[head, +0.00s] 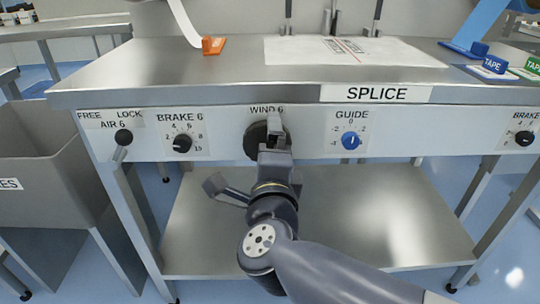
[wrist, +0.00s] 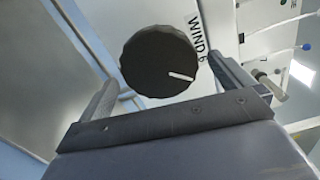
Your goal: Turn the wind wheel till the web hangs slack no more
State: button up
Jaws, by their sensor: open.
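The wind wheel (head: 256,145) is a dark round knob under the WIND 6 label on the front panel, partly hidden by my gripper (head: 273,131). In the wrist view the wheel (wrist: 155,58) shows ribbed edges and a white pointer line towards the lower right. My gripper (wrist: 161,73) is open, with one finger on each side of the wheel in that view. I cannot tell whether the fingers touch it. A white strip (head: 184,24), perhaps the web, comes down at the top left to the table; its slack cannot be judged.
The BRAKE 6 knob (head: 182,143) and AIR 6 lever (head: 123,138) are left of the wheel. The blue GUIDE knob (head: 351,141) is to its right. The SPLICE table (head: 150,66) overhangs the panel; a lower shelf (head: 380,215) is bare. A grey bin (head: 45,150) stands at left.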

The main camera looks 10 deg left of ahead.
jog(key=p+v, duration=0.3)
jog(key=v, duration=0.7)
jog(key=shift+s+p, duration=0.35)
jog(key=shift+s, duration=0.05)
dwell(0.8)
